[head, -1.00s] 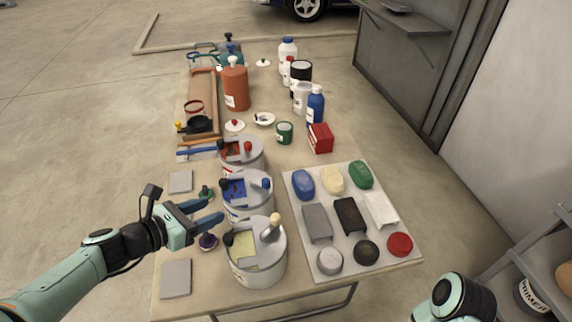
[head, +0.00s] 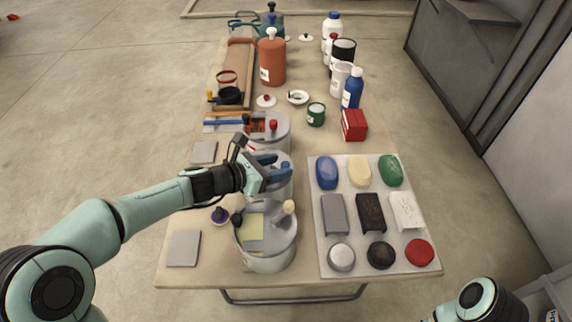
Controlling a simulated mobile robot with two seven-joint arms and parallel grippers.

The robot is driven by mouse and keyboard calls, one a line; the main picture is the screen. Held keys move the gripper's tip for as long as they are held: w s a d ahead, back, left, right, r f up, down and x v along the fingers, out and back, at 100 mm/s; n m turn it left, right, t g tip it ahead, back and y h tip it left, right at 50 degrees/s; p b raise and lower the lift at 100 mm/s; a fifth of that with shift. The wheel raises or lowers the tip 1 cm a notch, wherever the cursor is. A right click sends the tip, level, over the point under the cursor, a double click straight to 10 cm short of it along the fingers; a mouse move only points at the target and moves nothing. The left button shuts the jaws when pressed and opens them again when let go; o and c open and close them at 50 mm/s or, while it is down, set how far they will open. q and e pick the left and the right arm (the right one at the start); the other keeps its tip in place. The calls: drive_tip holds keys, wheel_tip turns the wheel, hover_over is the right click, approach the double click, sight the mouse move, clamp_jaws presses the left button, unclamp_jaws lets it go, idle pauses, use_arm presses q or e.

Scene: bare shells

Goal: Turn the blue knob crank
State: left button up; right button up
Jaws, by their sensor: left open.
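The middle grey can (head: 286,191) is the one with blue paint and the blue knob crank. My left arm now covers much of it. The blue knob (head: 285,167) shows at the can's right side, by the fingertips of my left gripper (head: 283,166). The gripper is open, its two blue fingers pointing right over the can. The knob appears between or just beyond the fingertips; I cannot tell if they touch it. My right gripper is out of view; only part of my right arm shows at the lower right.
A pale tray (head: 322,240) of coloured blocks and discs lies to the right. Several bottles and tins crowd the table's far end.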

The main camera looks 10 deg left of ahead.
sight(283, 164)
use_arm(q)
drive_tip(key=shift+x, duration=1.8)
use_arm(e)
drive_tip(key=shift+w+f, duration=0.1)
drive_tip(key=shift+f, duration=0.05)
